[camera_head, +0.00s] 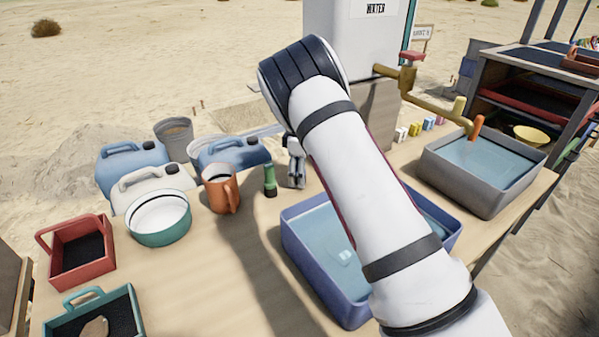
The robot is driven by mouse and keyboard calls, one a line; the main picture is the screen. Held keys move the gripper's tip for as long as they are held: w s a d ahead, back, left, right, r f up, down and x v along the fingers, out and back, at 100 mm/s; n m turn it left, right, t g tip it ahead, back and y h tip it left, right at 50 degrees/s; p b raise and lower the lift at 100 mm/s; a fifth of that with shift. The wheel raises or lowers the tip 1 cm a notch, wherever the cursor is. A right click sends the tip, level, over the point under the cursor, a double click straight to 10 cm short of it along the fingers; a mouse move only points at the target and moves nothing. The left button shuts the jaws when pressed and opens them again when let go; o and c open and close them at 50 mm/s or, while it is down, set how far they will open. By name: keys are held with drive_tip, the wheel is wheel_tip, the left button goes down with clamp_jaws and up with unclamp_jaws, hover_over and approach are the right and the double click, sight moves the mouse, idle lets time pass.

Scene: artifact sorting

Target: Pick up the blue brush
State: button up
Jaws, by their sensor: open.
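I cannot make out a blue brush for certain. My gripper (296,183) hangs fingers down over the table, partly hidden behind my arm's wrist, and is open. A green upright object (270,181) stands just left of my gripper; I cannot tell whether they touch. A small blue item (428,124) stands in a row of small coloured items at the back of the table, right of my arm; its kind is too small to tell. My arm hides part of the table and of the basin below it.
A blue water basin (300,255) stands under my arm, a grey basin (440,180) to the right. A red tray (60,232) is at far left. The front-middle table is clear.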

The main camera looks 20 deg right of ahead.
drive_tip(key=shift+c, duration=0.3)
drive_tip(key=c, duration=1.1)
drive_tip(key=shift+c, duration=0.2)
